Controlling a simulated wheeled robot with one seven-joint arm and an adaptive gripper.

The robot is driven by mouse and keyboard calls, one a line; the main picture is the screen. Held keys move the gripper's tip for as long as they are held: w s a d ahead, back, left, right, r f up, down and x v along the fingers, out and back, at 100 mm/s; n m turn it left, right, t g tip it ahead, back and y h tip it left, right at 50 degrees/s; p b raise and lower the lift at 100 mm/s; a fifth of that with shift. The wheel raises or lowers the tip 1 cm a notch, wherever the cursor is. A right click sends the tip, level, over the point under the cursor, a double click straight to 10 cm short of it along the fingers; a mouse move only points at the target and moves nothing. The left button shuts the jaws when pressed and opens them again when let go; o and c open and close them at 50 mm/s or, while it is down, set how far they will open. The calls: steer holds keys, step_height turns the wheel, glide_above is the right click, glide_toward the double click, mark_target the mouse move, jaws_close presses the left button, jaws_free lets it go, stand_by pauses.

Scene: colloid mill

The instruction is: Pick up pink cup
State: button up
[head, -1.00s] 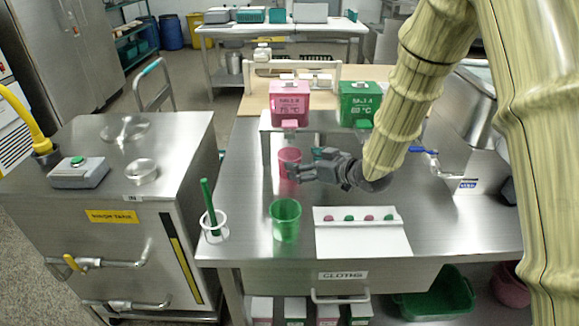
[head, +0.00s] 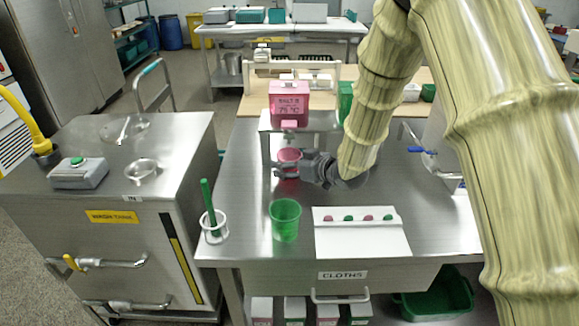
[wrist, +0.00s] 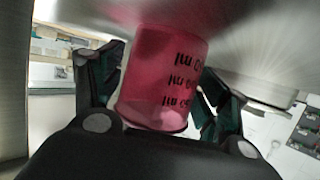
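The pink cup (head: 289,155) stands under the pink dispenser (head: 289,103), at the front of the raised shelf. My gripper (head: 286,168) reaches it from the right, with its fingers around the cup's lower part. In the wrist view the translucent pink cup (wrist: 160,80), with dark volume marks, sits between the two fingers (wrist: 160,92). The fingers are spread, one on each side; a small gap shows at the right finger, and contact on the left is unclear. The cup's base is partly hidden by the gripper.
A green cup (head: 285,220) stands in front on the steel table, beside a clear holder (head: 214,228) with a green stick. A white panel (head: 360,236) with coloured buttons lies to the right.

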steer(key=c, duration=0.7)
steer(key=shift+c, duration=0.2)
steer(key=shift+r, duration=0.15)
steer(key=shift+r, duration=0.35)
steer(key=s+d, duration=0.9)
steer(key=shift+s+d+r+b, duration=0.1)
steer(key=shift+d+b, duration=0.05)
steer(key=shift+b, duration=0.15)
step_height(320, 180, up, 14)
steer(key=p, duration=0.1)
stand_by(0.5)
stand_by(2.3)
